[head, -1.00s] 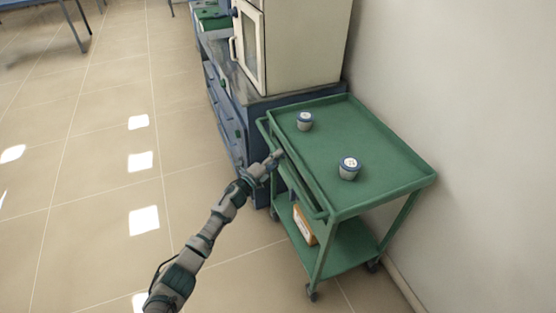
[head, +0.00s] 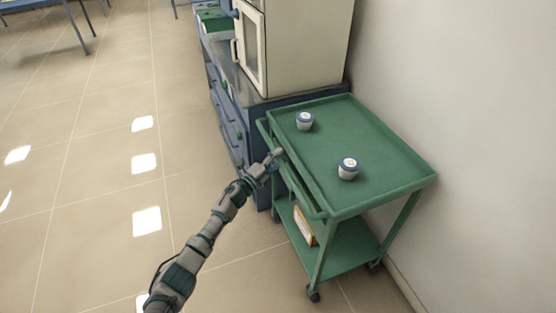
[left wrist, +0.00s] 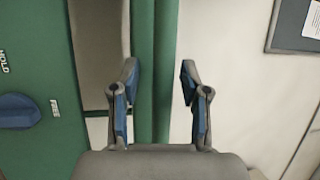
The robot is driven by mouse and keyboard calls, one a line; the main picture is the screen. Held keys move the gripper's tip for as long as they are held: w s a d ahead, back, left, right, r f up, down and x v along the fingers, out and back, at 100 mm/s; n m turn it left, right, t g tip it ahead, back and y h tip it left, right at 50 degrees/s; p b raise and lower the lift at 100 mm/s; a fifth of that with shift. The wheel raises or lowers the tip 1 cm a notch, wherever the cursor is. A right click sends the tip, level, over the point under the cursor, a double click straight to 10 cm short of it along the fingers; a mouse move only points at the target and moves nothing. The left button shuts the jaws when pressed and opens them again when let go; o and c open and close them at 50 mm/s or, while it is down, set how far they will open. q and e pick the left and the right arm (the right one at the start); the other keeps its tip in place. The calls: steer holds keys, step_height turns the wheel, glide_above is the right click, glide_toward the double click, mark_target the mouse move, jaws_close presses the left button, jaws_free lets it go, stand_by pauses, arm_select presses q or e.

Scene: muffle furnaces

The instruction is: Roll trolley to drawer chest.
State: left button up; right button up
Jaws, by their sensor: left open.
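The green trolley (head: 330,205) stands against the right wall, its far end close to the blue drawer chest (head: 229,128). Two small lidded tubs, a far one (head: 305,121) and a near one (head: 348,168), stand on its top tray. My left gripper (head: 277,154) is at the trolley's left side, by the green handle bar (head: 263,130). In the left wrist view the open left gripper (left wrist: 157,88) has a green bar (left wrist: 154,45) between its fingers, with no clear grip on it. My right gripper is not in view.
A cream furnace (head: 305,50) stands on the chest. An orange and white box (head: 305,225) is on the trolley's lower shelf. The tiled floor (head: 90,190) at left is clear.

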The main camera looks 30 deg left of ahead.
arm_select(q)
steer(key=shift+s+a+f, duration=0.1)
steer(key=shift+s+a, duration=0.05)
steer(key=shift+s, duration=0.05)
steer(key=v, duration=1.1)
steer(key=shift+s+f, duration=0.15)
steer(key=shift+s, duration=0.1)
